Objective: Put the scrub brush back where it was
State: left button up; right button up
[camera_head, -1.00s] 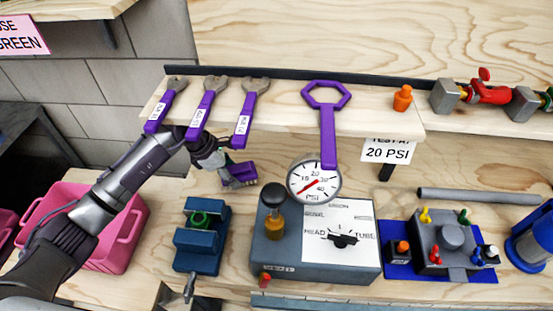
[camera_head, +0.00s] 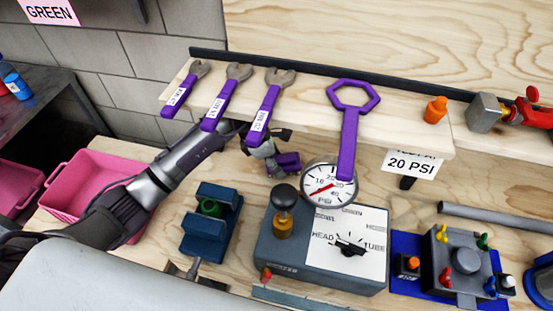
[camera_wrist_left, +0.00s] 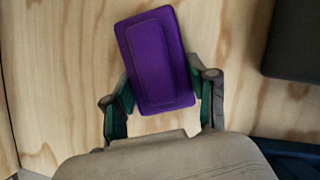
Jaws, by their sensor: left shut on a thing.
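The scrub brush is a purple block (camera_head: 288,163) under the front edge of the shelf, just left of the pressure gauge. My left gripper (camera_head: 272,158) is shut on it, partly hidden behind the shelf and the hanging wrench handles. In the left wrist view the purple block (camera_wrist_left: 155,60) sits between the two fingers (camera_wrist_left: 162,88), slightly tilted, above a wooden surface. I cannot tell whether it touches that surface; its bristles are not visible.
The shelf (camera_head: 315,110) carries several purple-handled wrenches overhanging its edge. The gauge (camera_head: 329,187) and grey test box (camera_head: 285,255) stand close by. A blue vise (camera_head: 210,225) and pink bin (camera_head: 95,175) are nearer the left arm.

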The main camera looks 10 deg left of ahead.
pick_arm(q)
jog(key=shift+s+a, duration=0.1)
jog(key=shift+d+f, duration=0.1)
jog(key=shift+d, duration=0.25)
jog(key=o, duration=1.1)
jog(key=shift+a, duration=0.1)
pick_arm(e)
jog(key=shift+s+a+f, duration=0.1)
jog(key=shift+s+a, duration=0.05)
jog(key=shift+a, duration=0.3)
jog(key=shift+s+a+f, duration=0.1)
jog(key=shift+s+a, duration=0.05)
jog(key=shift+a, duration=0.3)
